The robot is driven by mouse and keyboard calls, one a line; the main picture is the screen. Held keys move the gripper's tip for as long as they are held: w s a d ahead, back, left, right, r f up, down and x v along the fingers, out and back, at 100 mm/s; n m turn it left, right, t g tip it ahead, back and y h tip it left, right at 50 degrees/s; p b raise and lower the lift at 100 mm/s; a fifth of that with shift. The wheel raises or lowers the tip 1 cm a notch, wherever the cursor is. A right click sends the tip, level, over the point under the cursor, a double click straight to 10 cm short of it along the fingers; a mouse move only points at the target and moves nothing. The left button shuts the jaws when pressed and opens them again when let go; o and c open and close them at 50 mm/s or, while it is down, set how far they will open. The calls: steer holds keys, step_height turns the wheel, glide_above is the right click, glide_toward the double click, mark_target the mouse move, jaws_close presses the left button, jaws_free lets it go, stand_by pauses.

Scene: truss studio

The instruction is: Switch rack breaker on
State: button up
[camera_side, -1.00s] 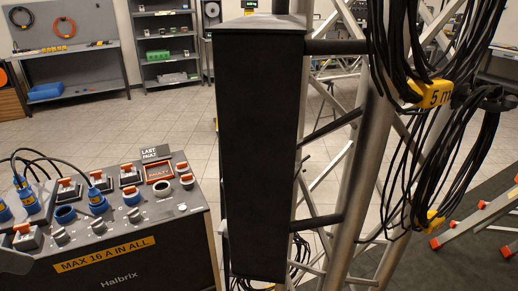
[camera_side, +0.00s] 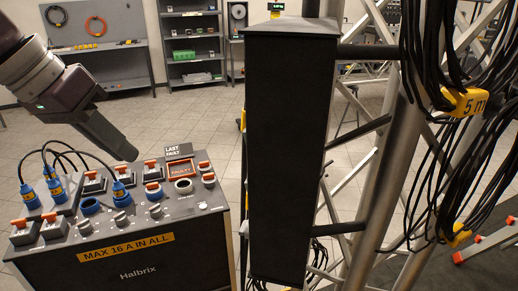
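A black distribution box marked Halbrix (camera_side: 140,274) stands at lower left. My gripper (camera_side: 128,154) comes in from upper left, pointing down and right, and appears just above the back row of the panel. Its fingertips are not clearly visible; contact and opening cannot be told.
A tall black case (camera_side: 288,150) on a metal truss (camera_side: 385,190) blocks the right side. Coiled cables (camera_side: 465,60) hang there.

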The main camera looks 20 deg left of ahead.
steer(key=w+d, duration=0.1)
steer(key=w, duration=0.4)
steer(key=w+d+h, duration=0.1)
steer(key=w+d, duration=0.1)
steer(key=w, duration=0.3)
steer(key=w+d+h, duration=0.1)
steer(key=w, duration=0.4)
steer(key=shift+d+r+n, duration=0.1)
steer(key=shift+d+n, duration=0.1)
steer(key=shift+n, duration=0.1)
jaws_close()
steer(key=w+d+f, duration=0.5)
steer(key=d+f, duration=0.2)
steer(key=f, duration=0.1)
steer(key=shift+d+f, duration=0.35)
steer(key=shift+f, duration=0.05)
